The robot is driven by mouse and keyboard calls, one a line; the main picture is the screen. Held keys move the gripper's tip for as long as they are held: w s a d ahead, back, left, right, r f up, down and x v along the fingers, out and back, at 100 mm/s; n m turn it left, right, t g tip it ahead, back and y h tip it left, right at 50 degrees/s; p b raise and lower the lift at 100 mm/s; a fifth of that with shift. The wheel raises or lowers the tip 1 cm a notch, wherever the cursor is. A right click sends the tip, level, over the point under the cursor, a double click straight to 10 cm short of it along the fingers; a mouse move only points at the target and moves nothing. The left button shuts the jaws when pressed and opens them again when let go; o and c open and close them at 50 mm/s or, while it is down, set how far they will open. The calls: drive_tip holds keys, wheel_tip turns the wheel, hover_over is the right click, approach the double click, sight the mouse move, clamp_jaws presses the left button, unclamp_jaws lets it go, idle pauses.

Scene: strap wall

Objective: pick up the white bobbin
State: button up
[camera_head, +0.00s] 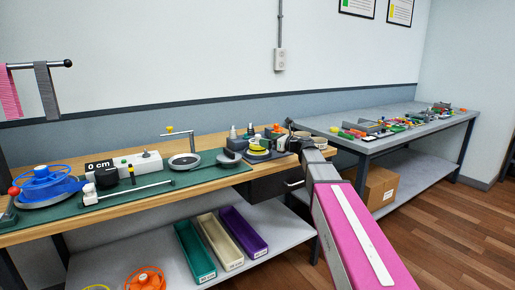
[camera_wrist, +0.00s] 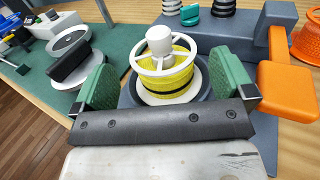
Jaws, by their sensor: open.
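A white bobbin (camera_wrist: 160,40), with a knob and a spoked upper rim, stands upright and is wound with a yellow band. It sits in a dark round holder in the wrist view. In the head view, the yellow winding (camera_head: 258,142) shows near the right end of the workbench. My gripper (camera_wrist: 165,84) is open, with one green-padded finger to each side of the bobbin in the wrist view. Gaps show between the pads and the winding, and nothing is held. The dark palm bar hides the holder's near edge.
An orange lever (camera_wrist: 288,90) on a grey block stands close on the right. A disc stand with a black block (camera_wrist: 70,62) is on the left. A blue reel (camera_head: 47,185) is at the bench's far left.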

sight(259, 137)
drive_tip(key=shift+x, duration=2.95)
drive_tip(key=shift+f, duration=0.1)
drive_tip(key=c, duration=0.7)
drive_tip(key=shift+c, duration=0.2)
